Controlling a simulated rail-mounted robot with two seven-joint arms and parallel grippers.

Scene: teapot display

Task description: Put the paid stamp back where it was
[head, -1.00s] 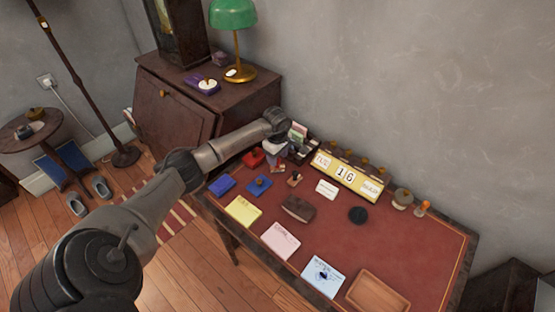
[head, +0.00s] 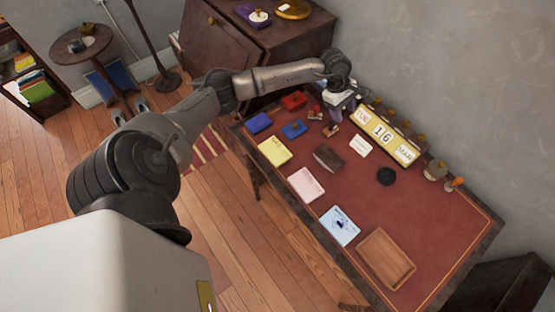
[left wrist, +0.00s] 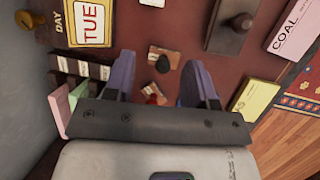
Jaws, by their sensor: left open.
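No paid label is readable, so I cannot tell which stamp is the paid one. A stamp with a reddish handle (head: 315,112) stands by the red pad (head: 293,101); a stamp with a dark knob and wooden base (head: 331,129) stands nearer the desk's middle. In the left wrist view the dark-knobbed stamp (left wrist: 163,63) shows between and beyond the fingers, and a reddish handle (left wrist: 151,93) shows close to the palm. My left gripper (head: 336,113) is open above the back of the desk, its purple fingers (left wrist: 158,64) apart and empty. My right gripper is out of view.
The day-and-date calendar (head: 382,134) stands close right of my gripper. A card rack (left wrist: 75,95) is beside it.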

